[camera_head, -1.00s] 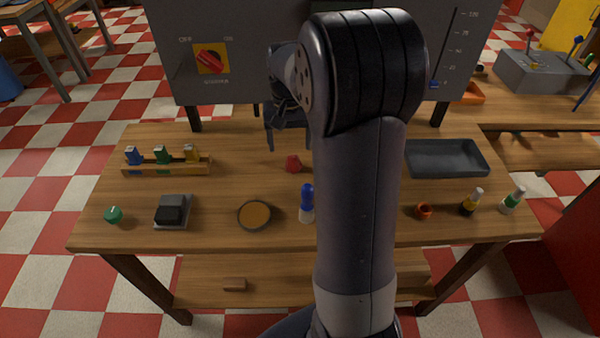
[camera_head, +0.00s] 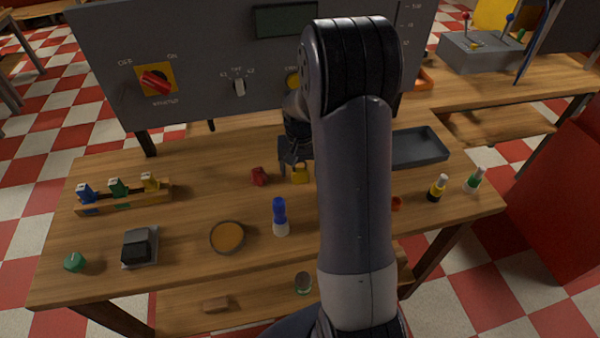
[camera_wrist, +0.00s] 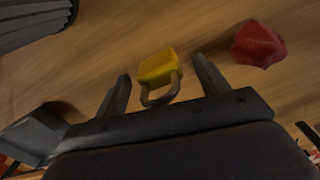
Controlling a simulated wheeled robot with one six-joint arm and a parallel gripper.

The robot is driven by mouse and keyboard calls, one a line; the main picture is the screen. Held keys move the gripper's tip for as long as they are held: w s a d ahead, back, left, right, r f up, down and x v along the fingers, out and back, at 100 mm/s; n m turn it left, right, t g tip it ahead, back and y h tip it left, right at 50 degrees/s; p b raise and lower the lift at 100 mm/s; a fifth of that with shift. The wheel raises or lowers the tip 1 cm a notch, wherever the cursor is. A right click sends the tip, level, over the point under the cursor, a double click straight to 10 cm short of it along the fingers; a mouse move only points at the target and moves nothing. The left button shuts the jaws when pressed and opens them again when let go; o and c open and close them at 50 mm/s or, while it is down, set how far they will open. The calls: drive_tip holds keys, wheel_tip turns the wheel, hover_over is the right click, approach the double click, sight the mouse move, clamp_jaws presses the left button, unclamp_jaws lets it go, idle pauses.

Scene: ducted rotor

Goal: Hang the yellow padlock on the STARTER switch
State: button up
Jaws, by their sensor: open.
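The yellow padlock (camera_head: 301,174) lies on the wooden table below my gripper (camera_head: 294,158). In the wrist view the yellow padlock (camera_wrist: 158,68) lies between the fingertips of my gripper (camera_wrist: 161,70), its dark shackle pointing towards the palm. The fingers are apart; I see no contact with the padlock. The switch with a red handle on a yellow plate (camera_head: 156,80) is at the panel's left, between OFF and ON marks; its lower label is blurred. Its handle is tilted. Another yellow control (camera_head: 292,80) is partly hidden by my arm.
A red object (camera_head: 258,176) lies just left of the padlock and also shows in the wrist view (camera_wrist: 258,46). A wooden rack (camera_head: 125,197) is left; a grey tray (camera_head: 418,148) is right.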

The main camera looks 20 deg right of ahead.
drive_tip(key=shift+f, duration=0.25)
drive_tip(key=shift+c, duration=0.5)
drive_tip(key=c, duration=1)
wheel_tip(320, 180, up, 10)
drive_tip(key=shift+r+b, duration=0.1)
drive_tip(key=shift+b, duration=0.25)
